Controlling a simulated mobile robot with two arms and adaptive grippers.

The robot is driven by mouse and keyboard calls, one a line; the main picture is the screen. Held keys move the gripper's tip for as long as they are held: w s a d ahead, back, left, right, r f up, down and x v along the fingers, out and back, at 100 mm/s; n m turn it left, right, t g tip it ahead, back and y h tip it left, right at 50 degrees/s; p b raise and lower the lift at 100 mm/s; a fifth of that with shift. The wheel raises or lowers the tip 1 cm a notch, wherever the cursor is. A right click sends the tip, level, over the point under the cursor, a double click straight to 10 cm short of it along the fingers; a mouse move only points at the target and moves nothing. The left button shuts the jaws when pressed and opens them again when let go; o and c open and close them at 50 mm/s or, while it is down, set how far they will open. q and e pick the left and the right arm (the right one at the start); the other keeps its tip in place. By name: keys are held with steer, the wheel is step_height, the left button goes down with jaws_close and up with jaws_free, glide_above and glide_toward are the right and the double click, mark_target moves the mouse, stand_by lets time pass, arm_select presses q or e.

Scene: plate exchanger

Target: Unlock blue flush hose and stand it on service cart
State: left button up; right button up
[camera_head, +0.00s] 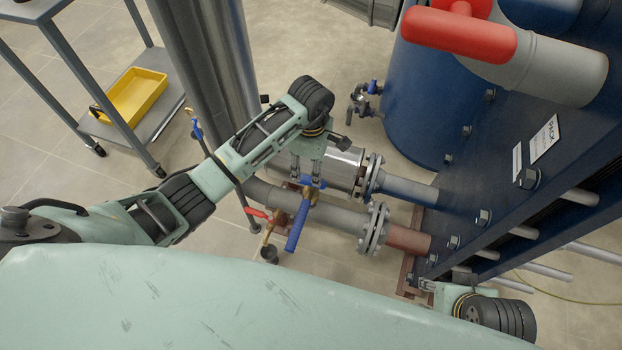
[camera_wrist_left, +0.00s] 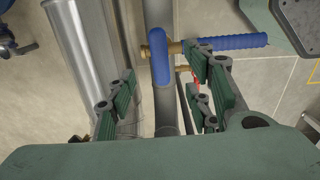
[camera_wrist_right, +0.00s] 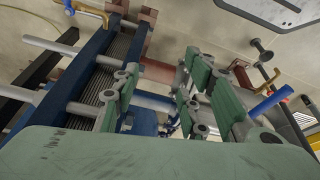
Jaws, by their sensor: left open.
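The blue flush hose (camera_head: 298,226) sits on a brass fitting at the side of a horizontal grey pipe. It also shows at the upper right in the left wrist view (camera_wrist_left: 236,42) and in the right wrist view (camera_wrist_right: 270,102). A blue lever (camera_wrist_left: 160,57) stands out by the brass fitting. My left gripper (camera_head: 308,182) is open above the fitting, with the lever between its spread fingers; contact cannot be told. My right gripper (camera_wrist_right: 163,68) is open and empty, low beside the plate exchanger. The grey service cart (camera_head: 168,107) stands at the upper left.
A yellow tray (camera_head: 138,96) lies on the cart's lower shelf. A red-handled valve (camera_head: 257,213) is left of the hose. A tall metal column (camera_head: 207,50) stands between cart and pipes. The blue exchanger (camera_head: 490,170) and a large red handle (camera_head: 460,35) fill the right.

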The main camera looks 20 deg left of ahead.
mark_target(311, 178)
arm_select(q)
step_height(311, 178, down, 2)
steer(key=shift+d+f+b, duration=0.1)
steer(key=shift+f+b, duration=0.15)
steer(key=shift+b, duration=0.35)
steer(key=shift+f+b, duration=0.6)
steer(key=shift+f, duration=0.35)
steer(key=shift+f+b, duration=0.6)
steer(key=shift+f, duration=0.4)
arm_select(e)
steer(key=w+a+r+t, duration=0.2)
steer(key=w+t, duration=0.1)
steer(key=w, duration=0.2)
steer(key=w+a+r+t+y, duration=0.1)
steer(key=w+r+t, duration=0.2)
steer(key=w, duration=0.3)
steer(key=shift+w+a+r+t+y, duration=0.2)
steer(key=shift+a+t+y, duration=0.1)
steer(key=shift+a, duration=0.1)
arm_select(q)
jaws_close()
